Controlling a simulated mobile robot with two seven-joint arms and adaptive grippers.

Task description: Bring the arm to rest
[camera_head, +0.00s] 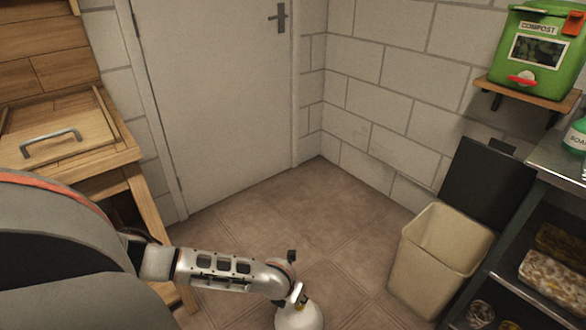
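My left arm (222,270) comes in from the lower left and stretches to the right, low over the tiled floor. Its visible end bends down at the bottom of the picture, by a rounded white shape (300,317). I cannot tell if this shape is part of my arm or a separate thing. I can make out no gripper fingers there. My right arm and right gripper are out of the picture.
A wooden bench with a handled lid (55,142) stands at the left. A closed door (215,90) is at the back. A cream bin (440,258) stands at the right beside a dark shelf unit (520,225). A green compost caddy (540,50) sits on a wall shelf. The floor (310,215) before the door is clear.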

